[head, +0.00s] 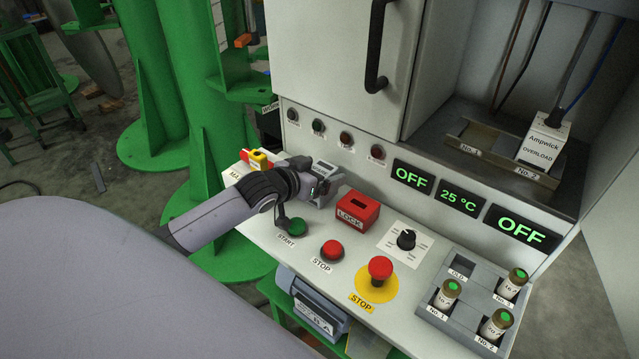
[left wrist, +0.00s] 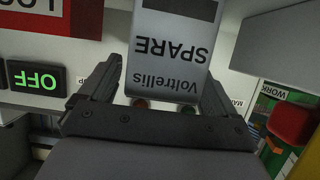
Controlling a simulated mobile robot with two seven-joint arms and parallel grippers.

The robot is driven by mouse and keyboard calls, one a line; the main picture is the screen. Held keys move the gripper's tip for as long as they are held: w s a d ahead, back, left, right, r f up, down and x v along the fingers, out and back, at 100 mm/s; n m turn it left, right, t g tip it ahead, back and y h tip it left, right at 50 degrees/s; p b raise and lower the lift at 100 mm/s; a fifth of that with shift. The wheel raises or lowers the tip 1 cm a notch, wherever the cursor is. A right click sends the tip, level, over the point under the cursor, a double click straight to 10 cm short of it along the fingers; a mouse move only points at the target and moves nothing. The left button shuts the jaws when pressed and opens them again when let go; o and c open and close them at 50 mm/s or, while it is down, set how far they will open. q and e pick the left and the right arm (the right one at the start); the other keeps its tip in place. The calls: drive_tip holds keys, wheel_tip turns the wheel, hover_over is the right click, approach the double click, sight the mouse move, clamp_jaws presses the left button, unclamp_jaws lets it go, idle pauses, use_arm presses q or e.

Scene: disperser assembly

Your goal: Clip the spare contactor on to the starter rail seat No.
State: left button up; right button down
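The spare contactor (left wrist: 175,50) is a pale grey block marked "Voltrellis SPARE", upside down in the left wrist view. In the head view the block (head: 322,172) is by the left end of the console, partly hidden by my gripper. My left gripper (head: 318,187) is at the block; in the left wrist view its fingers (left wrist: 165,80) are spread on either side of it, and the block sits slightly skewed between them. Firm contact does not show. The starter rail (head: 500,155) in the cabinet has seats No. 1 (head: 470,150) and No. 2. The Ampwick overload block (head: 542,143) stands in No. 2; No. 1 looks empty. My right gripper is not in view.
A red LOCK box (head: 357,210) is just right of my left gripper. Start (head: 291,227), stop and emergency stop (head: 380,270) buttons and a rotary knob (head: 406,240) stand on the console. A grey tray (head: 462,316) holds labelled cylinders. The cabinet door (head: 340,60) has a black handle.

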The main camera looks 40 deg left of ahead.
use_arm(q)
drive_tip(key=shift+r, duration=0.1)
drive_tip(key=c, duration=1.2)
drive_tip(key=shift+r, duration=0.1)
